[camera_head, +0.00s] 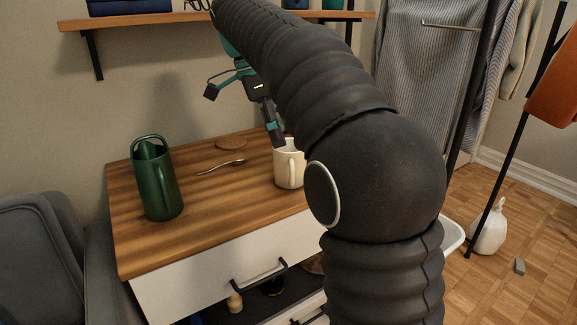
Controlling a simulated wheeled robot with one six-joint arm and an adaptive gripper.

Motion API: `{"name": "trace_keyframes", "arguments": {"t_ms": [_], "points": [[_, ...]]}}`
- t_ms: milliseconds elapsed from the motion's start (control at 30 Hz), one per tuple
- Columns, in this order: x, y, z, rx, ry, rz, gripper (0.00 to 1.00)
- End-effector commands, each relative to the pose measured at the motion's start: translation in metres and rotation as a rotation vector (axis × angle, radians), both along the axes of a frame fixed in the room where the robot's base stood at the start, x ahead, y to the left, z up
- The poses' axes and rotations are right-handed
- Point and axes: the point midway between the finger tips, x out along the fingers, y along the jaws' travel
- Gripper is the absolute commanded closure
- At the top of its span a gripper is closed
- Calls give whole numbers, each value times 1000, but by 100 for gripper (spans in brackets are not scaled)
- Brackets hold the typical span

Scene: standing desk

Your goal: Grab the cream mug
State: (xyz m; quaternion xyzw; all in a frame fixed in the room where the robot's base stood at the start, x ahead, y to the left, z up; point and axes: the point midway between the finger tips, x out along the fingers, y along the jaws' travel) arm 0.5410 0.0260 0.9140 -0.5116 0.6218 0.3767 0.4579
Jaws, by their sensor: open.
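The cream mug (287,170) stands upright on the wooden desk top (225,215), near its right side. Its handle faces the camera, and its right part is hidden behind my arm. My gripper (276,138) is open and points down at the mug's rim.
A green watering can (158,182) stands at the left of the desk. A spoon (222,166) and a round cork coaster (231,143) lie left of the mug. A wall shelf (180,18) hangs above. The desk's front middle is clear.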

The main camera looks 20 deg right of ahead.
Motion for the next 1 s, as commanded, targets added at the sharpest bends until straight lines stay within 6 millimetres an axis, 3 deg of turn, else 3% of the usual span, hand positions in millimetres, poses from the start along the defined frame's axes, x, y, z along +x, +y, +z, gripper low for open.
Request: {"name": "trace_keyframes", "arguments": {"t_ms": [333,667,1000], "points": [[-4,-16,-52,0,2,0,37],[-6,-23,-76,1,2,3,37],[-8,-36,-119,1,1,2,37]]}}
